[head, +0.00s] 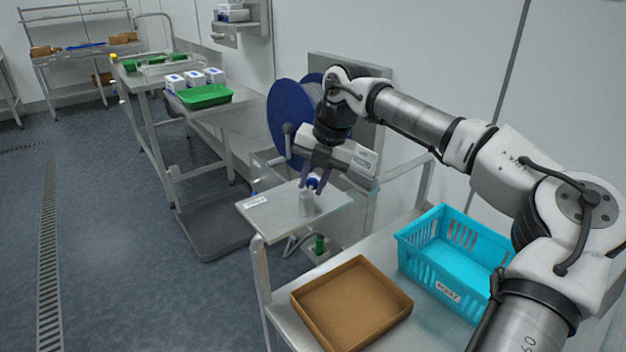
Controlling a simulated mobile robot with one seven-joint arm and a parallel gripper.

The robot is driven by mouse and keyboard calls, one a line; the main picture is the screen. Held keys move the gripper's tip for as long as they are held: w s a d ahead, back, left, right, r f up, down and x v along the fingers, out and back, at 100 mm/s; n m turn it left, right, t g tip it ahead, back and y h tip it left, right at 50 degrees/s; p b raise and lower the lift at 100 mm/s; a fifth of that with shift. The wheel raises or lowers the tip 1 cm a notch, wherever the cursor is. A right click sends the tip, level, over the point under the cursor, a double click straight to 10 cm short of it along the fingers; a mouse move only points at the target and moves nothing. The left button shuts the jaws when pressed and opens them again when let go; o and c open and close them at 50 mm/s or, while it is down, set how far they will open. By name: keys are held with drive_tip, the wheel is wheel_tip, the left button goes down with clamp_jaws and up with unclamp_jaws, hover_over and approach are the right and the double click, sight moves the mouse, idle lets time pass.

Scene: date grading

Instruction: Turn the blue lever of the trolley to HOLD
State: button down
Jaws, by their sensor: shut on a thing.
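My gripper (315,182) points down over a small metal side shelf (280,222). It is shut on the blue top of a small white bottle-like thing (306,203), whose lower part shows at the shelf surface. Whether it touches the shelf, I cannot tell. A tiny blue piece (253,193) shows at the shelf's far left edge, near a white label (257,202). I cannot tell whether this is the blue lever, and the label is too small to read. No HOLD mark is readable.
A brown tray (352,306) and a cyan crate (424,262) stand on the near metal table. A blue reel (285,115) is on the wall behind my gripper. A green tray (204,96) and white boxes stand on a table further back. The floor at left is clear.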

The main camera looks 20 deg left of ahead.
drive_tip(key=c, duration=1.3)
unclamp_jaws()
drive_tip(key=shift+w, duration=0.1)
drive_tip(key=shift+o, duration=0.2)
drive_tip(key=shift+r, duration=0.1)
drive_tip(key=v, duration=1.3)
drive_tip(key=shift+d+r+b, duration=0.2)
drive_tip(key=shift+r+b, duration=0.15)
drive_tip(key=shift+b, duration=0.1)
drive_tip(key=shift+f, duration=0.1)
